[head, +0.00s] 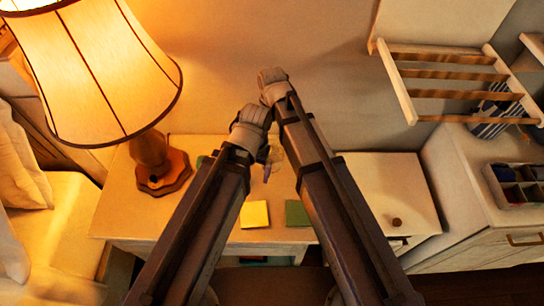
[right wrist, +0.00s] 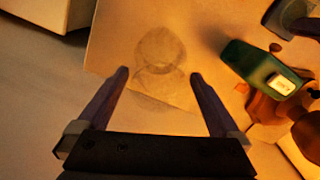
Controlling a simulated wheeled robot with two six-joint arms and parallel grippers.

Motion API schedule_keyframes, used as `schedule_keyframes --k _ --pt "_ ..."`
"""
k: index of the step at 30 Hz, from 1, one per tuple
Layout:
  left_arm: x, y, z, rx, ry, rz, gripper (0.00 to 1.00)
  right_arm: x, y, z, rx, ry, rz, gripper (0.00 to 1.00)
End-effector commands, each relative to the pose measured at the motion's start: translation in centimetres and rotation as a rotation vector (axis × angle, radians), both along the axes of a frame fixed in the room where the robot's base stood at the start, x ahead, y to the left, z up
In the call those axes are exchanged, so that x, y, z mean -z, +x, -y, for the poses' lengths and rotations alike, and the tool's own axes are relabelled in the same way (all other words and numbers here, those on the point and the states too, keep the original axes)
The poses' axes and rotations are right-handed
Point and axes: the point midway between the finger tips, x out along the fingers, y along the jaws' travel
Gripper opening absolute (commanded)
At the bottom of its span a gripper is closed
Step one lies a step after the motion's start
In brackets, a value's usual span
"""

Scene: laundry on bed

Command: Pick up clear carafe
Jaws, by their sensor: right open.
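The clear carafe (right wrist: 160,50) shows faintly in the right wrist view, standing on the pale tabletop just beyond my right fingertips. In the head view only a faint part of it (head: 276,158) shows between my forearms. My right gripper (right wrist: 158,76) is open and empty, with its fingers spread on either side of the carafe's outline. I cannot tell whether they touch it. In the head view my right wrist is above the table and its fingers are hidden. My left gripper (head: 263,154) is beside it, and its jaws are mostly hidden by the arm.
The lit lamp (head: 105,70) stands at the table's left. Yellow (head: 255,214) and green (head: 299,212) flat items lie near the front.

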Motion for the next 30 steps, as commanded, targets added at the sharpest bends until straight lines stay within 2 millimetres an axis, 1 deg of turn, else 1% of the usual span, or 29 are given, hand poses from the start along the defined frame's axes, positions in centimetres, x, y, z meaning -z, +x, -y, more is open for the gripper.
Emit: schedule_keyframes --k 5,30 --pt "-0.14 0.00 0.00 0.000 0.000 0.000 1.00 -0.14 0.01 0.02 0.000 0.000 0.000 0.99" --pt "-0.13 0.00 0.00 0.000 0.000 0.000 1.00 -0.13 0.00 0.02 0.000 0.000 0.000 0.04"
